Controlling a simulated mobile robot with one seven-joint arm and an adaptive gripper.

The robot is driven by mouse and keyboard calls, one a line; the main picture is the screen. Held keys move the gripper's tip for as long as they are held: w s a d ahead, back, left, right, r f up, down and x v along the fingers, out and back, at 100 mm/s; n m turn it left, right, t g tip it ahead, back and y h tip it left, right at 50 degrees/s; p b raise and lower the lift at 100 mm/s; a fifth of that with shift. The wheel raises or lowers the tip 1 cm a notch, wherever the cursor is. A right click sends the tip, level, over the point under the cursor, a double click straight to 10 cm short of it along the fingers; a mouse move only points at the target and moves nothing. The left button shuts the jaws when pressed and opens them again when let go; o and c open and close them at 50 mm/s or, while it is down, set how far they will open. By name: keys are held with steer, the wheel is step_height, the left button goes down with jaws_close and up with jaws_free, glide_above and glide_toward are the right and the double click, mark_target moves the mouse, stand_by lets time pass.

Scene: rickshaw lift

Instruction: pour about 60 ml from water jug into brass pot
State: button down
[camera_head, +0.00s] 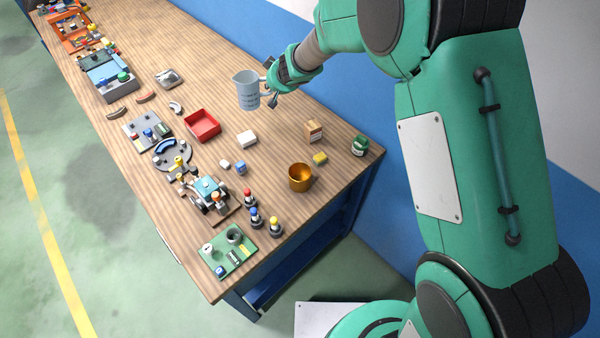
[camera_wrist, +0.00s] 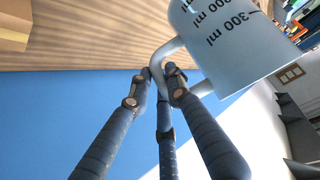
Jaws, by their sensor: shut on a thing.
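The water jug (camera_head: 247,90) is a pale blue-grey measuring jug with a handle on its right side. My gripper (camera_head: 271,93) is shut on that handle and holds the jug roughly upright near the far edge of the bench. In the wrist view the jug (camera_wrist: 228,38) shows "300 ml" marks, and my gripper's fingers (camera_wrist: 165,78) close around its handle. The water inside cannot be made out. The brass pot (camera_head: 300,178) stands open and upright near the right end of the bench, well apart from the jug.
A wooden block (camera_head: 314,131), a yellow sponge-like block (camera_head: 320,158) and a green jar (camera_head: 360,146) stand near the pot. A white block (camera_head: 247,139) and a red tray (camera_head: 203,125) lie left of it. Several small bottles (camera_head: 256,218) stand in front.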

steer(key=s+m+h+b, duration=0.1)
steer(key=s+m+b, duration=0.15)
steer(key=s, duration=0.85)
steer(key=s+d+f+m+h+b, duration=0.2)
steer(key=s+d+f+b, duration=0.1)
steer(key=s, duration=1)
steer(key=s+d+f+m+t+h+b, duration=0.1)
steer(key=s+d+f+b, duration=0.3)
steer(key=s, duration=1)
steer(key=shift+d+f+m+h, duration=0.55)
steer(key=shift+d+f, duration=0.7)
steer(key=shift+f, duration=0.5)
steer(key=shift+w, duration=0.1)
